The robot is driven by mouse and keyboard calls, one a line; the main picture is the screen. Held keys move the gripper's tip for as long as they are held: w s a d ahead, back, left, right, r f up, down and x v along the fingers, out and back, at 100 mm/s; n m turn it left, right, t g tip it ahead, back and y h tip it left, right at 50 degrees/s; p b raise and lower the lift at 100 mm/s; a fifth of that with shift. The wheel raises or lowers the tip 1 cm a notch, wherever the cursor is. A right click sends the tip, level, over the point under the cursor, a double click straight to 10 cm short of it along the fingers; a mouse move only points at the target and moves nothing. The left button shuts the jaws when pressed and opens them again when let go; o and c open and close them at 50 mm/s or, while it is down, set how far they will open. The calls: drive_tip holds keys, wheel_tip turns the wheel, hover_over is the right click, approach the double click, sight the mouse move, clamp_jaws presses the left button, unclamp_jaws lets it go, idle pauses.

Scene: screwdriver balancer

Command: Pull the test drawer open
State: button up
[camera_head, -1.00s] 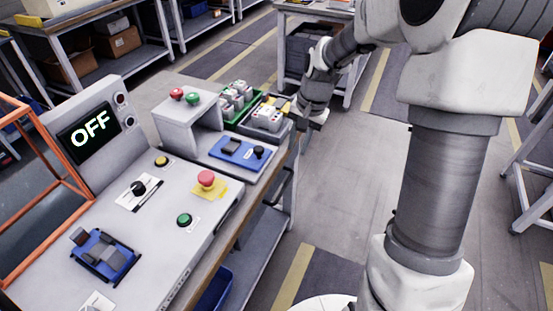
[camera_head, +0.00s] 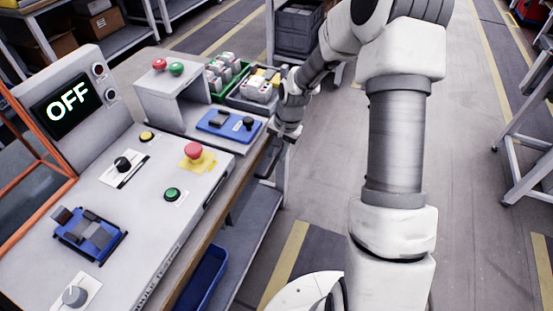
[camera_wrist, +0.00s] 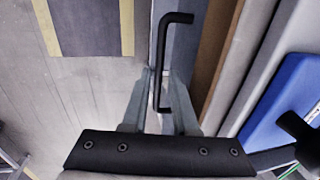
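A black bar handle (camera_wrist: 164,60) stands out from a narrow grey drawer front (camera_wrist: 186,45) below the wooden table edge in the wrist view. My gripper (camera_wrist: 160,75) is open, with one finger on each side of the lower part of the handle. A gap shows between the fingers, and contact with the bar cannot be made out. In the head view my gripper (camera_head: 288,133) is at the right edge of the workbench, beside the blue plate. The drawer is mostly hidden there, and how far it is open cannot be told.
The grey console (camera_head: 140,215) carries buttons and a display reading OFF. A blue plate (camera_head: 229,125) with black parts lies near the bench edge, and also shows in the wrist view (camera_wrist: 280,100). Green and dark bins stand behind it.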

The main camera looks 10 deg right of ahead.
drive_tip(key=shift+w+a+f, duration=0.15)
drive_tip(key=shift+a+f, duration=0.05)
drive_tip(key=shift+f, duration=0.8)
clamp_jaws()
drive_tip(key=shift+r, duration=0.1)
idle(0.7)
